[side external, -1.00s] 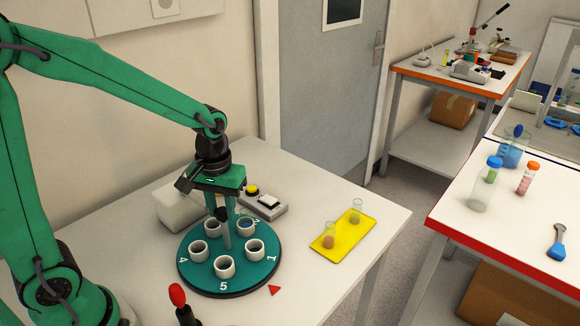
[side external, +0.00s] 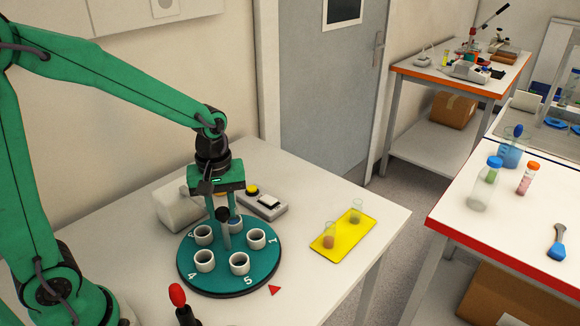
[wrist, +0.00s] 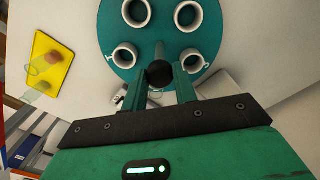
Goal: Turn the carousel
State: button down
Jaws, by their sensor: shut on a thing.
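The carousel (side external: 222,284) is a teal round plate on a dark base, with several white cups and printed numbers around its rim. Number 5 is at the front right, 4 at the front left and 1 at the right. A red triangle (side external: 274,290) lies on the table just off its front right edge. A post with a black knob (wrist: 160,73) rises from its middle. My gripper (side external: 223,216) points down over the middle, with its fingers shut on the knob. The wrist view shows the carousel (wrist: 158,29) beyond the fingers. The gripper partly hides the rear cups.
A yellow mat (side external: 342,232) with two small clear vessels lies to the right. A grey box with a yellow button (side external: 252,190) and a white container (side external: 176,207) stand behind the carousel. A red-tipped black handle (side external: 178,296) stands at the front. The table's front right is clear.

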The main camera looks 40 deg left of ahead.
jog(key=shift+n, duration=5.3)
jog(key=c, duration=1.1)
grip_release()
jog(key=shift+r, duration=0.15)
jog(key=shift+r, duration=3.8)
